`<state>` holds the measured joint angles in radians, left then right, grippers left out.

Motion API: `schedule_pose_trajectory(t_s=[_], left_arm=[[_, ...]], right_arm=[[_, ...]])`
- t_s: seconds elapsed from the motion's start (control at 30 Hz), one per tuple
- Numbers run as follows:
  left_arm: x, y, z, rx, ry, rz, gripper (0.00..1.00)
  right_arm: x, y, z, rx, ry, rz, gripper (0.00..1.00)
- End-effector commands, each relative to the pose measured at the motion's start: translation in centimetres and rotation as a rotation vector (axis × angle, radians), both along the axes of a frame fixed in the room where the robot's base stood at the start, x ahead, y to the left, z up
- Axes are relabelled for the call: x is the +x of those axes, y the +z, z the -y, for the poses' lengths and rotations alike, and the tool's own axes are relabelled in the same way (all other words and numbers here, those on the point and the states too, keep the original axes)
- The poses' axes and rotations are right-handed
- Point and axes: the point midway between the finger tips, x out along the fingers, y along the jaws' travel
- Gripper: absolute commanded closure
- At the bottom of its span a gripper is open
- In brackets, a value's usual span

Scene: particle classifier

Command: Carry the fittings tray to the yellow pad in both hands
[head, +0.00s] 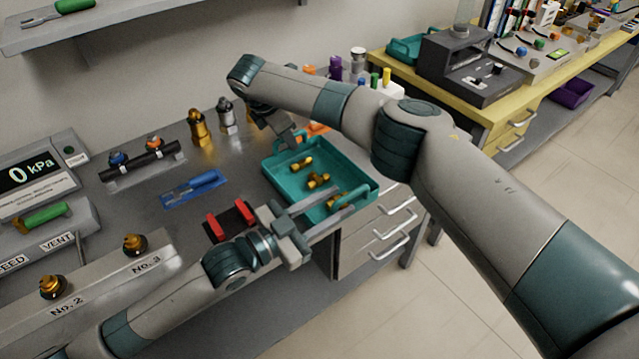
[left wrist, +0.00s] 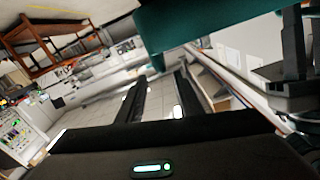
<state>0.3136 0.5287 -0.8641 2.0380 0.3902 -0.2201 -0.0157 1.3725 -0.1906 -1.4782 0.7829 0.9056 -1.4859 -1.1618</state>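The teal fittings tray (head: 270,178) stands at the right end of the grey bench, with several brass fittings (head: 318,180) in it. My left gripper (head: 350,194) is open at the tray's near side, its two fingers apart and overlapping the near edge. In the left wrist view, the left fingers (left wrist: 158,88) have nothing visible between them; a teal surface, likely the tray (left wrist: 205,25), is above them. My right gripper (head: 288,136) is at the tray's far-left edge; its fingertips are partly hidden, so its grip is unclear. I cannot make out a separate yellow pad.
A yellow-topped bench (head: 398,72) stands at the back right, with a dark machine (head: 455,70) on it. A red-handled item (head: 230,220) and a blue tool holder (head: 193,188) lie left of the tray. Open floor (head: 400,310) is at the lower right.

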Motion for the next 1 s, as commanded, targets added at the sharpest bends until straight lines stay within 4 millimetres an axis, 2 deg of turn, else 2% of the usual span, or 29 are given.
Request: schedule_pose_trajectory(t_s=[0.03, 0.27, 0.67, 0.87, 1.0], left_arm=[[-0.4, -1.4, -0.9, 0.018, 0.006, -0.015, 0.67], [-1.2, -1.0, -1.8, 0.021, 0.007, -0.010, 0.67], [-1.2, -0.7, -1.8, 0.020, 0.008, -0.010, 0.67], [-1.2, 0.3, -1.8, 0.018, 0.007, -0.007, 0.67], [-1.2, 1.7, -1.7, 0.014, 0.006, -0.003, 0.67]], right_arm=[[0.0, -0.3, 0.1, 0.000, -0.001, -0.001, 0.68], [0.0, -0.1, 0.1, 0.000, -0.001, -0.001, 0.68], [0.0, 0.1, 0.1, 0.000, -0.001, -0.001, 0.68], [0.0, 0.9, 0.1, 0.000, -0.001, 0.000, 0.68], [0.0, 2.1, 0.1, 0.000, -0.001, 0.001, 0.68]])
